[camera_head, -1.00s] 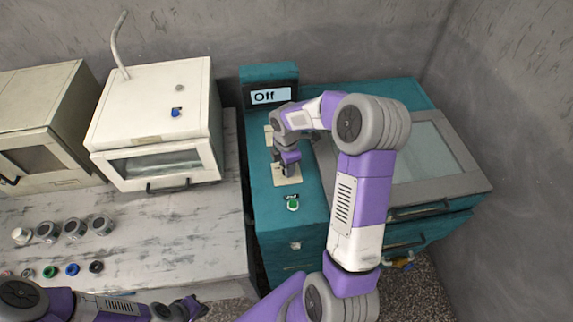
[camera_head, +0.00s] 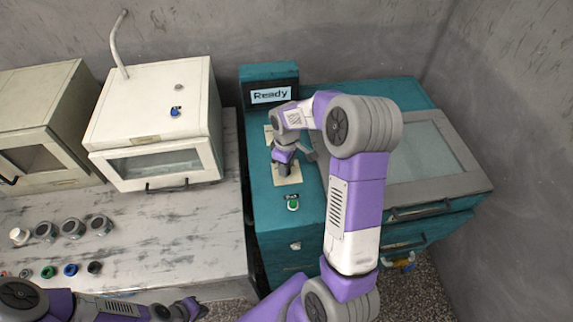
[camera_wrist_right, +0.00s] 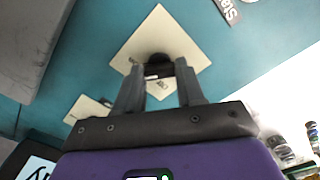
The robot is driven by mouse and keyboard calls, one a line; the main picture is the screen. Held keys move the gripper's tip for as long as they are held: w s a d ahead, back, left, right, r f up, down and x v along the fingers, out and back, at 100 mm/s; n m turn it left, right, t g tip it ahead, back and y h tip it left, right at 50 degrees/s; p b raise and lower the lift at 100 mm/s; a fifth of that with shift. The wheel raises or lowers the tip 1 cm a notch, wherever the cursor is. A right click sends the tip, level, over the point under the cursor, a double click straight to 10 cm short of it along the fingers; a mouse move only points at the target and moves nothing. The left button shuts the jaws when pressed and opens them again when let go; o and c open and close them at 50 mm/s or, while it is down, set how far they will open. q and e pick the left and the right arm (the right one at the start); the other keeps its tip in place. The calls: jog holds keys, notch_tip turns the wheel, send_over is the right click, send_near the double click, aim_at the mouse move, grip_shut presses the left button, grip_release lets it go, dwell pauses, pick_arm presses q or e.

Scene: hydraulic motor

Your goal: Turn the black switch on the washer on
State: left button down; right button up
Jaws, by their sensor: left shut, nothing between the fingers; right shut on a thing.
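The teal washer (camera_head: 262,215) stands right of the table, and its display (camera_head: 271,95) reads "Ready". The black switch (camera_wrist_right: 158,62) sits on a cream square plate (camera_wrist_right: 128,55) in the right wrist view. My right gripper (camera_wrist_right: 160,80) is shut on this switch, its two grey fingers on either side of it; the fingers and wrist hide part of it. In the head view my right gripper (camera_head: 286,170) is over the plate, and the switch is mostly hidden. My left gripper (camera_head: 198,309) is shut and empty at the bottom left, away from the washer.
A green button (camera_head: 293,205) is on the washer top nearer the front. A second cream plate (camera_wrist_right: 88,110) lies beside the switch plate. A white oven-like box (camera_head: 150,120) and several jars and coloured knobs stand on the marble table (camera_head: 150,245).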

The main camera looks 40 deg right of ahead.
jog(key=shift+m, duration=0.9)
jog(key=o, duration=1)
jog(key=shift+o, duration=0.2)
jog(key=shift+r, duration=0.15)
notch_tip(320, 180, up, 7)
jog(key=shift+r+p, duration=0.2)
jog(key=shift+p, duration=0.3)
